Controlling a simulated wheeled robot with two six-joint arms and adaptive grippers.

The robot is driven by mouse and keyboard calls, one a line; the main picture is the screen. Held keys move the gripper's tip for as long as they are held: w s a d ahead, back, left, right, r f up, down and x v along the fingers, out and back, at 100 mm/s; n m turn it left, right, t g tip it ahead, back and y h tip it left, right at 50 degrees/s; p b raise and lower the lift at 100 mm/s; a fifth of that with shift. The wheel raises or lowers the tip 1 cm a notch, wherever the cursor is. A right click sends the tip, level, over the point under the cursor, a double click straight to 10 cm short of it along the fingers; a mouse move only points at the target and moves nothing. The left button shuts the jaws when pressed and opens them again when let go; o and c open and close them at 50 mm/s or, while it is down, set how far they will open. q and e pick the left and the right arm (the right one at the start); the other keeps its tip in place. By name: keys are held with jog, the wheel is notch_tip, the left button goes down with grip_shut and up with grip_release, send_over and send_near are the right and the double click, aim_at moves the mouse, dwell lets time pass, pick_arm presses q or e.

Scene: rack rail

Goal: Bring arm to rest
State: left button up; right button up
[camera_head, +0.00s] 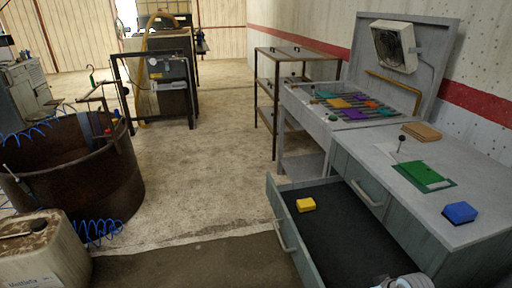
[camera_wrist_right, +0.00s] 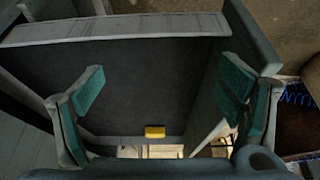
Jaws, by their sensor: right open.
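My right gripper (camera_wrist_right: 162,82) is open in the right wrist view, its two teal-padded fingers spread wide with nothing between the tips. A grey part of my right arm (camera_head: 408,282) shows at the bottom edge of the head view, over the open drawer. The drawer (camera_head: 340,238) is pulled out of the grey cabinet and has a dark floor. A yellow block (camera_head: 305,204) lies in it near the far left corner; it also shows in the right wrist view (camera_wrist_right: 154,132), apart from the fingers. My left gripper is not in view.
On the cabinet top lie a blue block (camera_head: 460,212), a green plate (camera_head: 424,175) and a brown block (camera_head: 421,131). Behind stands an open-lidded bench (camera_head: 310,109) with coloured pieces. A rusty drum (camera_head: 80,190) stands left. The floor between is clear.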

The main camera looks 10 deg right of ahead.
jog(key=s+a+f+m+g+h, duration=0.2)
jog(key=s+f, duration=1.2)
jog(key=f, duration=0.5)
jog(key=s+a+f+n, duration=0.1)
jog(key=s+a+f, duration=0.3)
jog(key=s, duration=0.5)
jog(key=s+a+f+g, duration=0.1)
jog(key=s+a+f, duration=0.2)
jog(key=s, duration=0.7)
jog(key=shift+s+a+f+n+y, duration=0.15)
jog(key=shift+a+f+n+y, duration=0.25)
jog(key=shift+a, duration=0.7)
